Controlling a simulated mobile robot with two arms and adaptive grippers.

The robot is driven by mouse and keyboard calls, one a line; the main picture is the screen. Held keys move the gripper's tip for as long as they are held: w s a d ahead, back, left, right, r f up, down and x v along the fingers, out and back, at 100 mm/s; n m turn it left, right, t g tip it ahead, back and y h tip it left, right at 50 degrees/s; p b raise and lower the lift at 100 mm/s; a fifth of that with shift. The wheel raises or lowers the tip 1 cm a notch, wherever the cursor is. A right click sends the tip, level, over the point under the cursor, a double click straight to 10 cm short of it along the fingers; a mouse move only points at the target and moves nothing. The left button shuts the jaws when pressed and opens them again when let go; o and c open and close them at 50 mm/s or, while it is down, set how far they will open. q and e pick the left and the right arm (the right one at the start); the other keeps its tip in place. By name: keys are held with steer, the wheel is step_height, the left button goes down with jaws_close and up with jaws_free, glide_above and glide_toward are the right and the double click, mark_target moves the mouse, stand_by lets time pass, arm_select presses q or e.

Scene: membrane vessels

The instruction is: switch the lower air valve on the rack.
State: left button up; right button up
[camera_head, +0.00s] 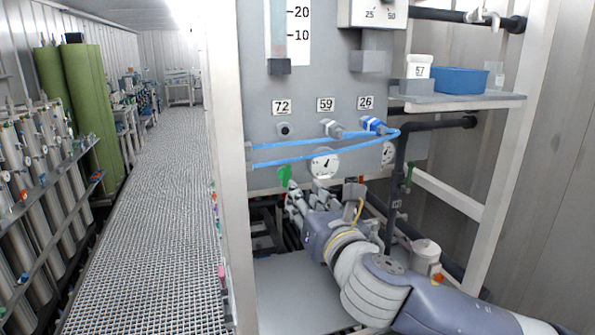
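The rack's grey panel (300,112) carries round fittings under labels 72, 59 and 26, with thin blue tubing running across. A small green handle (285,175) shows below the tubing at the panel's lower left; it may be the lower air valve, but no label for it is readable. My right arm comes in from the lower right. My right gripper (294,198) is just below the green handle, its fingers pointing up and left. It looks close to the handle, but contact and finger opening are unclear. The arm hides the lower pipes. My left gripper is out of view.
Two gauges (325,164) sit on the panel above my arm. A shelf (470,102) at the right holds a blue tub (459,80) and a white container (418,66). Black pipes (440,123) and the rack's upright (228,150) flank the space. A grating walkway (165,200) is clear at left.

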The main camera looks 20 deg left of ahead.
mark_target(288, 175)
steer(key=p+x, duration=0.3)
steer(key=x, duration=0.5)
steer(key=shift+w+a, duration=0.1)
steer(key=shift+a, duration=0.1)
steer(key=shift+x, duration=0.75)
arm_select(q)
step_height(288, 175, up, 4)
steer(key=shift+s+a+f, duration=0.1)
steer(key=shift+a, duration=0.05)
arm_select(e)
steer(key=shift+w, duration=0.1)
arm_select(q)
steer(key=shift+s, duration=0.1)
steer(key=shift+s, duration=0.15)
arm_select(e)
jaws_close()
